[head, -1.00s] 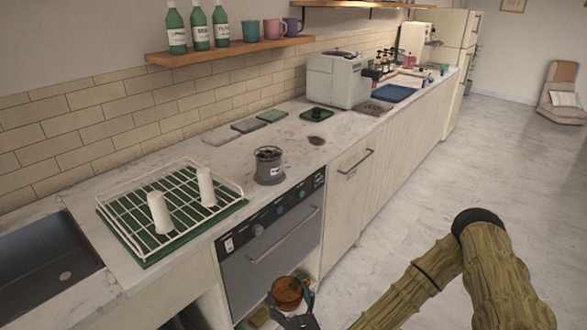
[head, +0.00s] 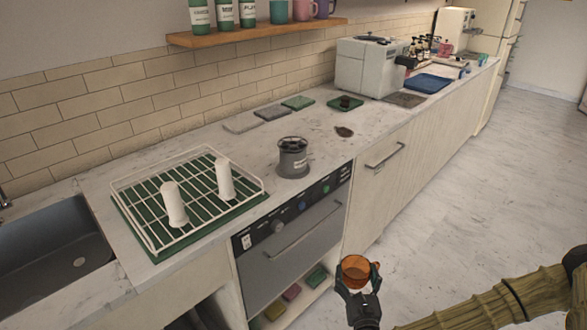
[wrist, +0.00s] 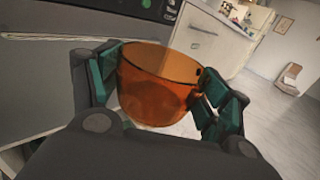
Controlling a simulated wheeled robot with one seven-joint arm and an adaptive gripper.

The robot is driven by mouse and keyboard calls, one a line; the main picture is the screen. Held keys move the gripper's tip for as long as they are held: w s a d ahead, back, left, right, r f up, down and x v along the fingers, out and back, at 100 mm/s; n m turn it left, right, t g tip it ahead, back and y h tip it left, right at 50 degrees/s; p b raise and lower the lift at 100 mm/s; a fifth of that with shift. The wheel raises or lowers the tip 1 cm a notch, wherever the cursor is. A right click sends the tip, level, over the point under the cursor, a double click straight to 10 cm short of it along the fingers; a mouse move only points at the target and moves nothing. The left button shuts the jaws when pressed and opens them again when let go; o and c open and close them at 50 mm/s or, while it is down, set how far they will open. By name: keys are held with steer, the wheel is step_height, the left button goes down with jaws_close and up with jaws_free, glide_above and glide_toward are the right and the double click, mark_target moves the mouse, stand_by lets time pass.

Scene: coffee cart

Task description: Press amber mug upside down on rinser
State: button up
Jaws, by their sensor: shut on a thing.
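The amber mug (head: 354,274) is translucent orange and roughly upright, its mouth facing up. My gripper (head: 359,287) is shut on it and holds it in the air in front of the cabinets, below counter height. In the wrist view the mug (wrist: 158,88) sits between the two green-padded fingers (wrist: 162,98). The rinser appears to be the grey round unit (head: 293,160) with a dark spoked top, standing on the counter near its front edge. The mug is well apart from it, lower and to the right. Nothing stands on the unit's top.
A white wire rack (head: 150,230) with two white upright pieces stands left of the grey unit, beside a sink (head: 50,250). An appliance (head: 290,245) with a bar handle is below the counter. Grey and green mats (head: 298,102) and a white machine (head: 370,66) lie farther back.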

mark_target(353, 260)
steer(key=shift+w+b, duration=1.3)
steer(key=shift+w, duration=2.05)
steer(key=shift+r, duration=0.1)
steer(key=shift+n, duration=1)
steer(key=n+p, duration=0.1)
steer(key=n, duration=0.3)
steer(key=n+p, duration=0.1)
steer(key=n, duration=0.2)
steer(key=shift+n+p, duration=0.35)
steer(key=shift+n, duration=1.15)
